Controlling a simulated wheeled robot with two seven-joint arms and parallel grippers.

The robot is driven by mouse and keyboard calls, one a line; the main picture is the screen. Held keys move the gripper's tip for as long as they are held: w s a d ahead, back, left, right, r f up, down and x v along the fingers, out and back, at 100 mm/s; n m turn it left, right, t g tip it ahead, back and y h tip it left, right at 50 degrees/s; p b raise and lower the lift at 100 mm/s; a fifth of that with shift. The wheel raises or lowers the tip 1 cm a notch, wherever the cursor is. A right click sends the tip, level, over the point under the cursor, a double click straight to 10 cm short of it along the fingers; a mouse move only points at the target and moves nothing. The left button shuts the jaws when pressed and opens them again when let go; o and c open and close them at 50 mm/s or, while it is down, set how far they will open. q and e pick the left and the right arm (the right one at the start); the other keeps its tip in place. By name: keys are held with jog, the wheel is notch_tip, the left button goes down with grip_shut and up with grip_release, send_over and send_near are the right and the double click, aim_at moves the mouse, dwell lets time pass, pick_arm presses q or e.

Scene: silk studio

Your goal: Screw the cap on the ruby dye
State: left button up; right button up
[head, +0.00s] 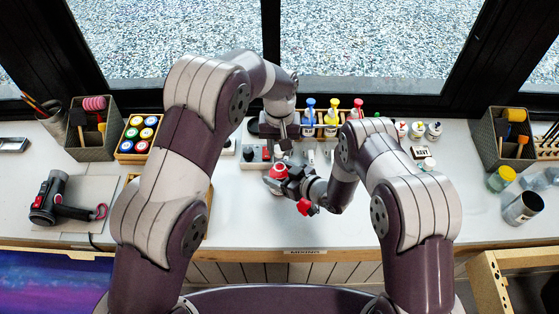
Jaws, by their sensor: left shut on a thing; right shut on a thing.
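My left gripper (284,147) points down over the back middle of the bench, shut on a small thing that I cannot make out. Just in front of it, my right gripper (291,178) reaches in from the right, low over the white bench. It is shut on a small red and white vessel (277,188), which looks like the ruby dye. Its top is partly covered, and I cannot tell whether a cap sits on it. A bright red piece (307,208) shows beside the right gripper; I cannot tell what it is.
Bottles with blue (309,104), yellow (334,104) and red (357,105) tops stand at the back. Small jars (417,130) stand to their right. A box with a red part (267,153) is close left of the grippers. The bench front (350,232) is clear.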

aim_at(280, 156)
pick_arm(q)
jog(key=shift+f, duration=1.3)
jog(key=shift+f, duration=0.85)
jog(key=shift+f, duration=0.6)
